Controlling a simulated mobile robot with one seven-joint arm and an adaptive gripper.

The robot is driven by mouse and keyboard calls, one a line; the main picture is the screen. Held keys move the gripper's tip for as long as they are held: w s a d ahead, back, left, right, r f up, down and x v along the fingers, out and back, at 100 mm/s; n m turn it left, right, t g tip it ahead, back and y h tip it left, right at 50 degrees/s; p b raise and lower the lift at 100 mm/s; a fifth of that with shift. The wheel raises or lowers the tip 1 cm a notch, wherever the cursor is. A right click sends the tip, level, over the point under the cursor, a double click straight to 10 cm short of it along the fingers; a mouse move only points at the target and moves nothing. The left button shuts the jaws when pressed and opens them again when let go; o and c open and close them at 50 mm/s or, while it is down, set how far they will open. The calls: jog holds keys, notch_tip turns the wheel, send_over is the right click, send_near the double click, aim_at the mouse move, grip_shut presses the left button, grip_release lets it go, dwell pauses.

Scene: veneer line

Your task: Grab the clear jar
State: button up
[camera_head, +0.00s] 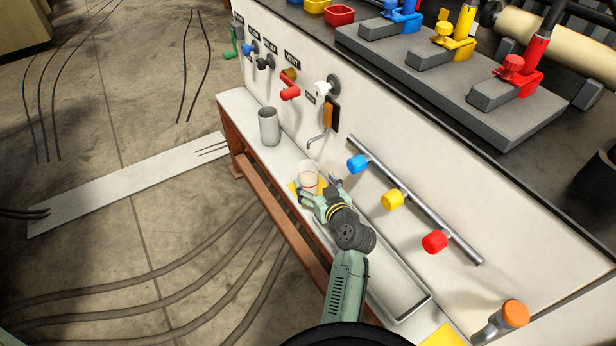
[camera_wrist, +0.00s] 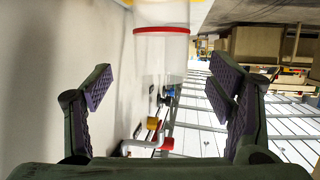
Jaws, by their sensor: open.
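The clear jar (camera_head: 308,172) stands upright on the narrow bench ledge, with a yellow patch beside its base. In the wrist view the jar (camera_wrist: 163,52) is see-through with a red band and shows at the top of the picture, between the two fingers. My gripper (camera_head: 319,188) is open and right in front of the jar in the head view. In the wrist view my gripper (camera_wrist: 158,88) has one finger on each side, with gaps to the jar. Whether the jar is fully between the pads I cannot tell.
A grey metal cup (camera_head: 269,127) stands farther along the ledge. A shallow metal tray (camera_head: 404,312) lies under my arm. The panel carries a rail with blue, yellow and red knobs (camera_head: 392,199) and a hook with an orange handle (camera_head: 328,117).

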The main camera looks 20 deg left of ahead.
aim_at(308, 173)
jog(key=shift+p+x, duration=0.85)
jog(key=shift+x, duration=2.25)
jog(key=shift+c, duration=0.5)
jog(key=c, duration=1.2)
